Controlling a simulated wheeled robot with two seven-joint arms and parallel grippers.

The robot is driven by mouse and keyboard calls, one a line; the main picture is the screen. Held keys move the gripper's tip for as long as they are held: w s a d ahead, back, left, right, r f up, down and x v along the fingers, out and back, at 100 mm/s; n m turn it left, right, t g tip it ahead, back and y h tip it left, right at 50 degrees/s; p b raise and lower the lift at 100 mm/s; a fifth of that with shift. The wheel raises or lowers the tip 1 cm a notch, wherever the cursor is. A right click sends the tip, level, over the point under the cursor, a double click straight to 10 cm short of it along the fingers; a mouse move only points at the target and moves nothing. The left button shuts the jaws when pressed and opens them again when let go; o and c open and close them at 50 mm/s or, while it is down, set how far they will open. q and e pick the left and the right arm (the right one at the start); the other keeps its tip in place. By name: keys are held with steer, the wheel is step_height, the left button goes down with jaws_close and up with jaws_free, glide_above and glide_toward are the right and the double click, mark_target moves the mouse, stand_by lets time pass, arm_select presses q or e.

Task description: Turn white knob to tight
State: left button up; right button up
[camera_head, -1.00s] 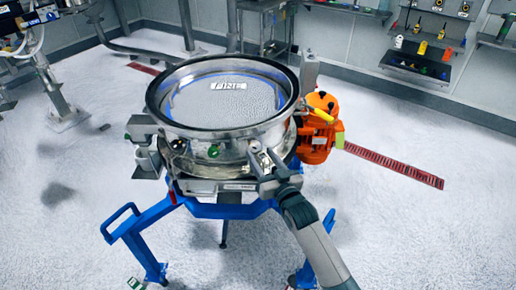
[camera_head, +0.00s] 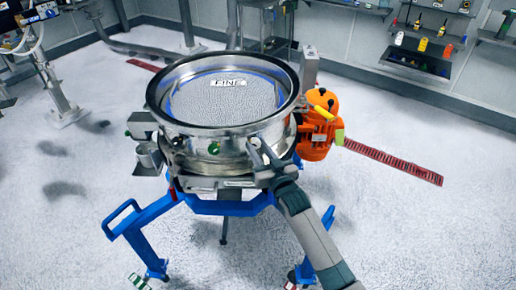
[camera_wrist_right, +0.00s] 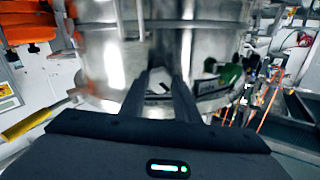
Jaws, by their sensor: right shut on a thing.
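The round steel sifter (camera_head: 232,136) stands in the middle of the head view, with a mesh top marked "FINE". My right gripper (camera_head: 261,148) is at the front right of its side wall, its fingers pointing at the steel. In the right wrist view, the two dark fingers (camera_wrist_right: 161,85) close around a small whitish piece, the white knob (camera_wrist_right: 159,77), against the steel wall. The fingers hide most of the knob, and its turn angle cannot be read. My left gripper is not in view.
A green knob (camera_head: 214,149) sits on the sifter's front. An orange motor (camera_head: 318,125) is fixed at its right side. Blue legs (camera_head: 137,226) carry the sifter. A tool rack (camera_head: 424,50) is on the back wall. The white floor around is mostly open.

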steer(key=shift+m, duration=0.4)
steer(key=m, duration=0.4)
steer(key=shift+p, duration=0.3)
steer(key=m, duration=0.4)
steer(key=shift+m, duration=0.4)
steer(key=m, duration=0.4)
steer(key=shift+f+m+p, duration=0.1)
steer(key=shift+m+p, duration=0.35)
steer(key=shift+m, duration=1.75)
steer(key=o, duration=1.1)
steer(key=shift+c, duration=0.2)
